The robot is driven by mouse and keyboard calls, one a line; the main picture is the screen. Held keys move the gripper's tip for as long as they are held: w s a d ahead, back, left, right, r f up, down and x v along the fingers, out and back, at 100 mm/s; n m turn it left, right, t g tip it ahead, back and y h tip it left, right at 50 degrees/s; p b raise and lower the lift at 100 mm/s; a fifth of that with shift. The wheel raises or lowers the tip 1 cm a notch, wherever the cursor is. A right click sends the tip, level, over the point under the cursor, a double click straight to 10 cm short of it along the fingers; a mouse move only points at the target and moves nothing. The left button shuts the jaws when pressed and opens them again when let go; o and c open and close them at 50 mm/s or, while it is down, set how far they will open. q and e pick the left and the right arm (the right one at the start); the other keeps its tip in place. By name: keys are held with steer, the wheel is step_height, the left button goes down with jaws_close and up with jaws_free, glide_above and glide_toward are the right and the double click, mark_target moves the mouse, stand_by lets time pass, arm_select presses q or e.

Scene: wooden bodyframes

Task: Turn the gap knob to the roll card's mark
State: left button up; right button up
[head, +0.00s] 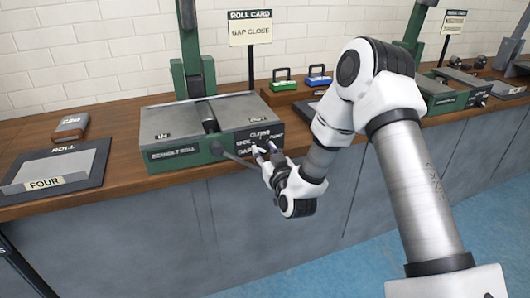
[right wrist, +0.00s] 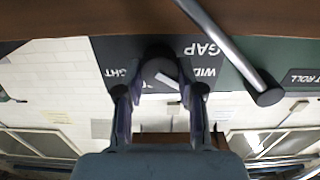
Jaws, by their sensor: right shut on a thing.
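The roll card (head: 250,28) stands on a post behind the machine and reads "GAP CLOSE". The gap knob (right wrist: 158,70) is a dark round knob on the machine's black front label plate (right wrist: 112,55). It carries a white line that slants down to the right in the upside-down right wrist view. "GAP" and part of "WIDE" show right of the knob there, and "GHT" at its left; other lettering is hidden. My right gripper (head: 268,152) is shut on the knob, one finger on each side (right wrist: 160,98). My left gripper is not in view.
The green-and-grey roll machine (head: 165,158) stands on the wooden bench. Green and blue clasped items (head: 284,82) stand behind.

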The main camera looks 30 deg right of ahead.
steer(key=m+b, duration=0.2)
steer(key=m, duration=0.3)
steer(key=shift+d+f+m, duration=0.1)
steer(key=shift+d+m, duration=0.05)
steer(key=shift+m, duration=0.15)
steer(key=m+b, duration=0.2)
steer(key=m, duration=0.1)
steer(key=shift+m, duration=0.4)
steer(key=shift+m+b, duration=0.45)
steer(key=shift+m, duration=0.35)
steer(key=o, duration=1.1)
steer(key=shift+o, duration=0.2)
